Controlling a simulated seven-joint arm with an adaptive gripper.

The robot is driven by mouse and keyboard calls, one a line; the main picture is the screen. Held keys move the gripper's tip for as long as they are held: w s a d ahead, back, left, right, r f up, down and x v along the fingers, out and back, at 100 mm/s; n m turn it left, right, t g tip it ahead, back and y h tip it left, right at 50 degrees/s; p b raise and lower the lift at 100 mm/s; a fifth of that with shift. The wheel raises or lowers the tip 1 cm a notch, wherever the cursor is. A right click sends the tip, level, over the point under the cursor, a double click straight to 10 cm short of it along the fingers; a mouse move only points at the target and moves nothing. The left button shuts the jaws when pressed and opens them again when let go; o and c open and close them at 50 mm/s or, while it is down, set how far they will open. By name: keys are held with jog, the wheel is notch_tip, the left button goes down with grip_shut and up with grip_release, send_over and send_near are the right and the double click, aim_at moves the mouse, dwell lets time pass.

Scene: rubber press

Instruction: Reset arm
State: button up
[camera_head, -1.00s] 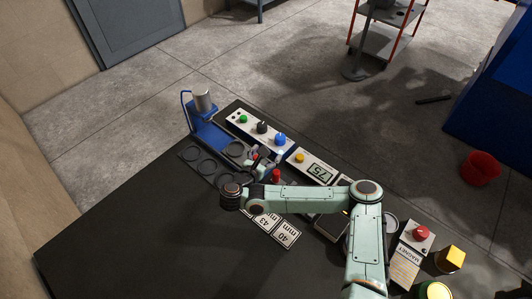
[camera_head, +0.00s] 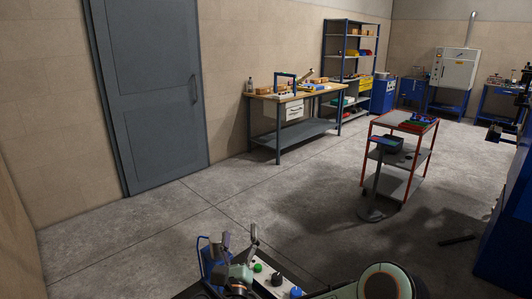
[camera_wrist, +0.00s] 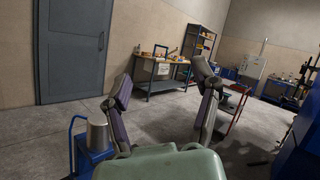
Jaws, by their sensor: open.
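My gripper (camera_head: 241,240) is at the bottom of the head view, with its two fingers spread and pointing up. In the wrist view my gripper (camera_wrist: 162,80) is open with nothing between its fingers, and the room shows beyond them. Part of the control panel (camera_head: 266,282) shows, with green, black and blue knobs. Most of the worktable is outside the head view.
A red-framed cart (camera_head: 401,150) with a dark stand in front of it is on the floor to the right. A workbench (camera_head: 296,108) and a shelf (camera_head: 350,60) stand along the back wall. A grey door (camera_head: 150,80) is at left. The floor between is mostly clear.

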jog(key=s+a+r+n+g+y, duration=0.4)
jog(key=r+n+y, duration=0.45)
jog(key=n, duration=0.55)
jog(key=s+d+n+g+h, duration=0.2)
jog(key=s+d+n, duration=0.25)
jog(key=n, duration=0.35)
jog(key=s+d+f+n+g+h, duration=0.2)
jog(key=s+d+f+n+g, duration=0.1)
jog(key=s, duration=0.5)
jog(key=s+d+f+n+g+h, duration=0.1)
jog(key=s+d+f+n+g, duration=0.2)
jog(key=s, duration=0.6)
jog(key=s+d+f+n+g+h, duration=0.2)
jog(key=s+d+f+n+g, duration=0.1)
jog(key=s+d+f+g, duration=0.4)
jog(key=s+f+g, duration=0.1)
jog(key=s+g, duration=0.1)
jog(key=g, duration=0.1)
jog(key=shift+f+n+h, duration=0.3)
jog(key=shift+h, duration=0.05)
jog(key=shift+d, duration=0.1)
